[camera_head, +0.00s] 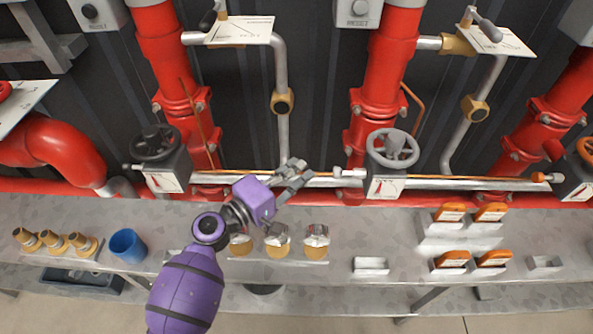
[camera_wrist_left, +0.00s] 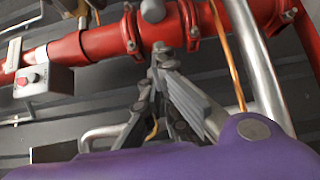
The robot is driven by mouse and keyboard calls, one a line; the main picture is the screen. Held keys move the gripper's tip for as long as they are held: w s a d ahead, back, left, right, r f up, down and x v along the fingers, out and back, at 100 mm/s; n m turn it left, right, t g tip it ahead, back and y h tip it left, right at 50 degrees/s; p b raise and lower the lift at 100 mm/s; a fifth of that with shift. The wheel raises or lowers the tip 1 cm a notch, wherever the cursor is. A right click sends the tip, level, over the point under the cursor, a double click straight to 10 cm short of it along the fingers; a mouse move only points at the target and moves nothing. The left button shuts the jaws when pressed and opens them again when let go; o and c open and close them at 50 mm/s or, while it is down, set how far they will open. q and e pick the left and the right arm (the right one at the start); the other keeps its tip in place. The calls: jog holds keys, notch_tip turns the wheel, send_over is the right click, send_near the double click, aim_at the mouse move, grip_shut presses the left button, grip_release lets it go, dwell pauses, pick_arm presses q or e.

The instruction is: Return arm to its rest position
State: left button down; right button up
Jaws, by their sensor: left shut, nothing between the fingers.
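My left arm is purple and reaches up from the bottom of the head view. Its gripper (camera_head: 294,170) is over the far part of the bench, in front of the horizontal pipe between two valve wheels. In the left wrist view its grey fingers (camera_wrist_left: 160,58) come together at the tips with nothing between them. A red pipe with flanges (camera_wrist_left: 110,42) shows behind the fingertips. I cannot tell whether the fingers touch any pipe. My right gripper is in neither view.
A black valve wheel (camera_head: 155,143) and a grey valve wheel (camera_head: 392,148) flank the gripper. Below are the metal bench (camera_head: 345,235), a blue cup (camera_head: 128,246), brass fittings (camera_head: 55,242), silver-topped fittings (camera_head: 316,236) and orange-topped items (camera_head: 452,259). Bare bench lies right of the silver-topped fittings.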

pick_arm(q)
jog(key=b+v, duration=0.2)
jog(key=v, duration=0.7)
jog(key=s+a+f+m+g+y+p, duration=0.2)
jog(key=s+a+f+y+p, duration=0.15)
jog(key=s+f, duration=0.35)
jog(key=s+a+f+m+g+y+p, duration=0.1)
jog(key=s+a+f+m+y+p, duration=0.1)
jog(key=s+f+y, duration=0.35)
jog(key=s+a+f+m+y+p, duration=0.1)
jog(key=s+a+m+p, duration=0.1)
jog(key=s, duration=0.6)
jog(key=s+a+f+m+g+y+p, duration=0.1)
jog(key=s+a+f+m+p, duration=0.1)
jog(key=s, duration=0.7)
jog(key=shift+a+f+m+g+y, duration=0.3)
jog(key=shift+m+y, duration=0.1)
jog(key=shift+m, duration=0.5)
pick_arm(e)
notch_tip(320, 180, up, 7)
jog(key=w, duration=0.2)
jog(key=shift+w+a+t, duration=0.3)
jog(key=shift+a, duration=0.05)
pick_arm(q)
jog(key=shift+r, duration=0.1)
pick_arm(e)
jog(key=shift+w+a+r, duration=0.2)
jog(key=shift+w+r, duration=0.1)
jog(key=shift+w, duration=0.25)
